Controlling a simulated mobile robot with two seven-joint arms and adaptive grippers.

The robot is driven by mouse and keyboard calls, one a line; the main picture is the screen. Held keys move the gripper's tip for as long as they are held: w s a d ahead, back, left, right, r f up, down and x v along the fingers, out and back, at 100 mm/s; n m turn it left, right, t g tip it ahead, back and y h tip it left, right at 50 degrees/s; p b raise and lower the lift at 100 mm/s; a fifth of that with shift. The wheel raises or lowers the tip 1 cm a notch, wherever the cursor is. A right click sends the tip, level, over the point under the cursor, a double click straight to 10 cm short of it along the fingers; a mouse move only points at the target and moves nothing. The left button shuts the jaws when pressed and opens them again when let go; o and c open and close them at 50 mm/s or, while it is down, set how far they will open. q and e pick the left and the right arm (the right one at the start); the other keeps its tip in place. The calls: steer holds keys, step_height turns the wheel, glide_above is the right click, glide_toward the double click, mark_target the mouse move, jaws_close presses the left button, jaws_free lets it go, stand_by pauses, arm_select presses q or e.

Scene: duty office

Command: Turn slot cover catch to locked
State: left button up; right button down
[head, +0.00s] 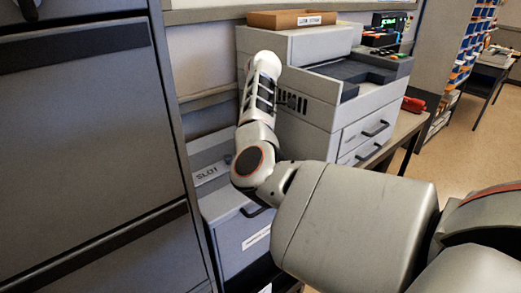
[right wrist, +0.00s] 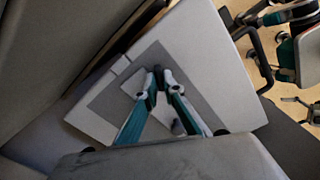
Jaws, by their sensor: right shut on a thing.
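The grey unit marked SLOT (head: 208,174) stands low between the dark cabinet and the printer, partly hidden behind my right arm. In the right wrist view, its light top (right wrist: 205,45) carries a darker grey cover plate (right wrist: 110,102). My right gripper (right wrist: 159,83) is over this plate, its two teal-and-grey fingers close together. It is shut on a small part, which I take to be the catch. The fingertips mostly hide it, so I cannot tell which way it is turned. In the head view my right gripper is hidden behind my arm.
A tall dark grey cabinet (head: 80,150) fills the left. A large grey printer (head: 325,115) with drawers stands right of the slot unit on a table, with a wooden tray (head: 290,19) on top. A red object (head: 413,104) lies beside it. Open floor shows at the right.

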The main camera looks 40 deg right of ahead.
steer(key=m, duration=0.1)
steer(key=m+b, duration=0.1)
steer(key=shift+f+m, duration=0.25)
steer(key=shift+m, duration=0.15)
steer(key=m+b, duration=0.1)
steer(key=m, duration=0.1)
steer(key=shift+m, duration=0.4)
steer(key=m+b, duration=0.1)
steer(key=m, duration=0.2)
steer(key=m+b, duration=0.1)
steer(key=m, duration=0.1)
steer(key=shift+r+m, duration=0.1)
steer(key=shift+m, duration=0.3)
arm_select(q)
steer(key=shift+w+d+r+h, duration=0.2)
steer(key=shift+w+d+h, duration=0.1)
steer(key=shift+w+d, duration=0.45)
arm_select(e)
steer(key=shift+r+m, duration=0.1)
steer(key=shift+m, duration=0.4)
arm_select(q)
steer(key=shift+s+f, duration=0.25)
arm_select(e)
steer(key=c, duration=2.2)
jaws_free()
arm_select(q)
steer(key=shift+s+f, duration=0.15)
steer(key=shift+s, duration=0.05)
arm_select(e)
steer(key=shift+o, duration=0.2)
